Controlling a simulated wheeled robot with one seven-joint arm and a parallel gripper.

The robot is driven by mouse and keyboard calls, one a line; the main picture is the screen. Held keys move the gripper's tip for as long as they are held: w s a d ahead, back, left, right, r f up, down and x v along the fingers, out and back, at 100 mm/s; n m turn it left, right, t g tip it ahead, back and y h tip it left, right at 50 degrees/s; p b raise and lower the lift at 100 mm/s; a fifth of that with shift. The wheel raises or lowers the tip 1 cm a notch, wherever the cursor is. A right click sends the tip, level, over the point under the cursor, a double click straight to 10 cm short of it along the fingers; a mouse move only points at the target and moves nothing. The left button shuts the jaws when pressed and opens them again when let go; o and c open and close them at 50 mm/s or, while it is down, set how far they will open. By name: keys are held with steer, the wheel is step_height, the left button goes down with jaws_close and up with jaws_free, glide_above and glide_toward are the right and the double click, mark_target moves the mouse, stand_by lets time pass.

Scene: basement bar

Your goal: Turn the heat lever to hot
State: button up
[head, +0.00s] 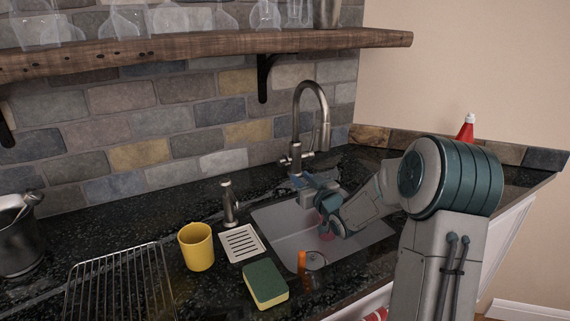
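The metal faucet (326,112) stands behind the sink with a tall curved spout. A small side handle (284,160) sticks out to the left near its base, and another small part shows on the right. I cannot tell which one is the heat lever or how it is set. My gripper (301,181) is over the back of the sink, just in front of the faucet's base and below the handles. It looks close to the base, but I cannot tell if it touches. Its fingers are small and partly hidden, so their opening is unclear.
The sink (280,222) lies under my arm, with a pinkish item (326,236) partly hidden in it. A soap dispenser (229,204), yellow cup (197,248), white soap dish (241,243), sponge (265,284) and wire rack (118,285) stand left. A wooden shelf (200,44) hangs above.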

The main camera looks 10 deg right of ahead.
mark_target(285, 162)
steer(key=p+x, duration=0.1)
steer(key=x, duration=1)
steer(key=shift+f, duration=0.1)
jaws_close()
steer(key=shift+f, duration=0.1)
